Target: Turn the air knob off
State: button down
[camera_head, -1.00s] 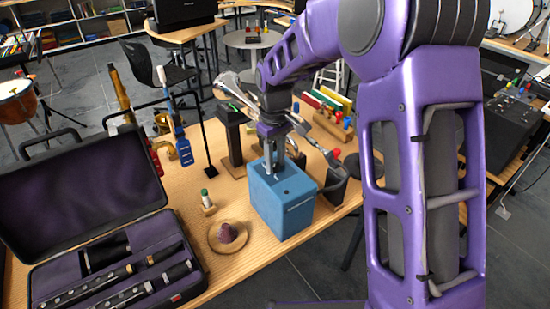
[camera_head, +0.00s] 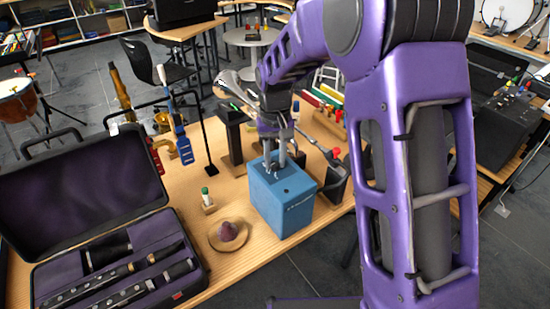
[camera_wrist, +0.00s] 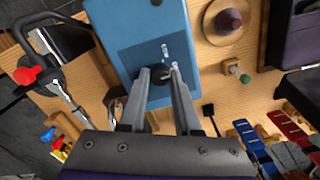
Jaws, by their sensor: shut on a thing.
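A blue box (camera_head: 284,210) stands on the wooden table near its front right edge. In the wrist view the box's top face (camera_wrist: 122,32) has a dark round knob (camera_wrist: 161,76) near one edge, with small light marks beside it. My gripper (camera_head: 274,169) points straight down onto the top of the box. In the wrist view my gripper (camera_wrist: 160,73) has its two fingers on either side of the knob, closed on it.
An open instrument case (camera_head: 105,262) lies further left.

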aim_at(275, 163)
dwell(0.3)
jog(key=c, duration=0.6)
grip_release()
jog(key=shift+r, duration=0.15)
notch_tip(275, 163, up, 17)
jog(key=shift+r+p, duration=0.1)
jog(key=shift+p, duration=0.8)
